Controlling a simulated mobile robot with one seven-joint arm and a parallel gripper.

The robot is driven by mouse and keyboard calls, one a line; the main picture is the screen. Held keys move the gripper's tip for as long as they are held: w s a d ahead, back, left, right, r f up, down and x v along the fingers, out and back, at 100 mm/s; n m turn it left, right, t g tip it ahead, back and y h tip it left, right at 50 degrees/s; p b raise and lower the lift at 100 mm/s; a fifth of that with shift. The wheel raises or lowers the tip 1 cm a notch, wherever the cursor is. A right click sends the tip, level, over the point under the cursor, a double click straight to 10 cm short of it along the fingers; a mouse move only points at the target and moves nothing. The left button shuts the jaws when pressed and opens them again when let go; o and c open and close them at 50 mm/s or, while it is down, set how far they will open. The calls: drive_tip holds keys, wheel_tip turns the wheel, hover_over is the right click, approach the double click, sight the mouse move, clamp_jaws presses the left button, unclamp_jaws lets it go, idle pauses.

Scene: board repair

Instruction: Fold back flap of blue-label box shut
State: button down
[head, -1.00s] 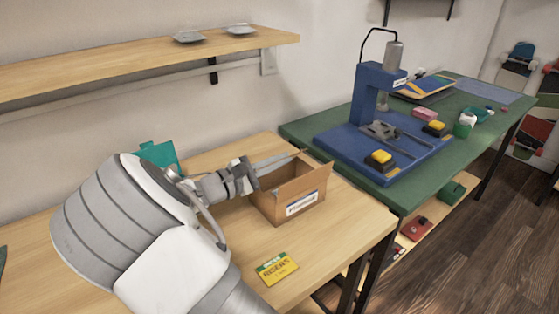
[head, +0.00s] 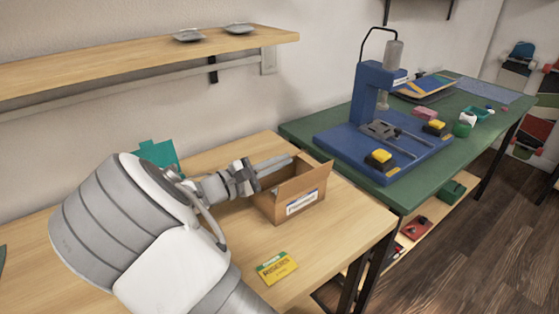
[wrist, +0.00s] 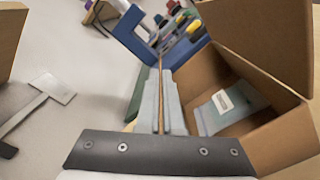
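The open brown cardboard box (head: 287,207) stands on the wooden table, with a white and blue label (head: 302,201) on its front. Its side flap (head: 306,181) stands raised toward the right. My gripper (head: 283,162) lies along the box's back edge. In the wrist view my two grey fingers (wrist: 161,103) are close together, with a thin brown cardboard edge between them, which looks like the back flap. Most of that flap is hidden. The wrist view also shows the inside of the box (wrist: 195,82), with a pale blue item with a white label (wrist: 222,102) in it.
A yellow and green card (head: 277,267) lies on the table in front of the box. A blue press (head: 372,110) stands on the green bench to the right. A teal object (head: 158,153) is at the back left. A wooden shelf (head: 140,65) hangs above.

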drive_tip(key=shift+s+d+f+m, duration=0.1)
drive_tip(key=shift+s+f+m, duration=0.2)
drive_tip(key=shift+m, duration=0.7)
drive_tip(key=c, duration=1.1)
unclamp_jaws()
drive_tip(key=shift+o, duration=0.2)
drive_tip(key=shift+w, duration=0.1)
